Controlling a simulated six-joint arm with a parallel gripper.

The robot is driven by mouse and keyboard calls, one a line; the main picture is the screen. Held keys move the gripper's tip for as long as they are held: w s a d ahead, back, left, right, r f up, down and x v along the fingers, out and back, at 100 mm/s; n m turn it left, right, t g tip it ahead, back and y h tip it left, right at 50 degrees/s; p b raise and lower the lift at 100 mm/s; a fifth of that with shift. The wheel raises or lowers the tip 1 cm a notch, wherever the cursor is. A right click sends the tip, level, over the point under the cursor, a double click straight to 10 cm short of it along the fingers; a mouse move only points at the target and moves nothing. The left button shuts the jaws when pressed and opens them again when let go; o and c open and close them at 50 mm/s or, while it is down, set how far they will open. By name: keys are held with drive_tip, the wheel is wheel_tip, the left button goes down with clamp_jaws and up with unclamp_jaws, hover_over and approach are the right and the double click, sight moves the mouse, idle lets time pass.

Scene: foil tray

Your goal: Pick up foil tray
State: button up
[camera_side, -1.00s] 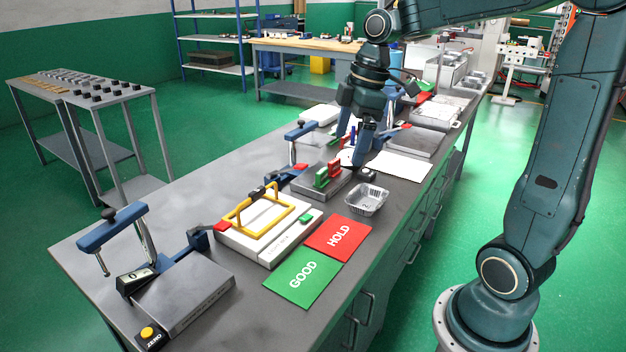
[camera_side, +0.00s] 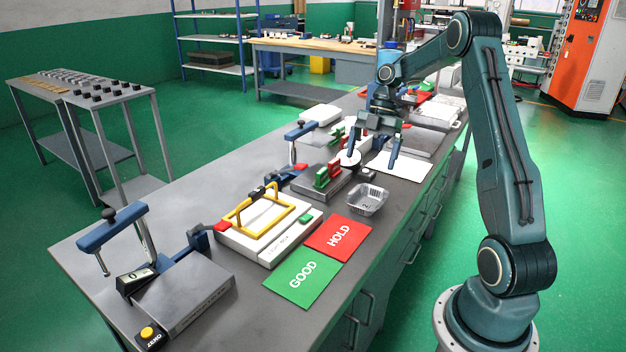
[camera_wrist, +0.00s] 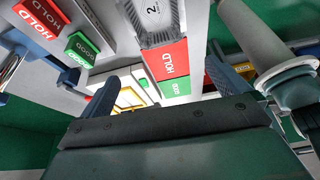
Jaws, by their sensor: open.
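The foil tray (camera_side: 366,200) is a small silver rectangular dish, upright on the grey bench beyond the red HOLD card. In the wrist view the foil tray (camera_wrist: 152,22) shows at the top middle, with a dark "2" mark inside and its top cut off by the frame. My gripper (camera_side: 372,160) is open and empty, behind and above the tray in the side view, apart from it. In the wrist view its two blue fingers (camera_wrist: 162,85) are spread wide, with the tray beyond them.
A red HOLD card (camera_side: 338,237) and a green GOOD card (camera_side: 303,283) lie in front of the tray. Left stand a grey block with green and red pieces (camera_side: 322,180) and a white fixture with a yellow frame (camera_side: 268,215). A white sheet (camera_side: 402,166) lies behind.

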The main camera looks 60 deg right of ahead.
drive_tip(key=shift+s+d+f+n, duration=0.15)
drive_tip(key=shift+d+f+n, duration=0.15)
drive_tip(key=shift+d+f, duration=0.15)
drive_tip(key=shift+f, duration=0.1)
approach(359, 211)
drive_tip(key=shift+d+x, duration=0.2)
drive_tip(key=shift+x, duration=1.2)
drive_tip(key=shift+f, duration=0.2)
drive_tip(key=shift+x, duration=2.5)
drive_tip(key=shift+c, duration=0.2)
drive_tip(key=c, duration=0.8)
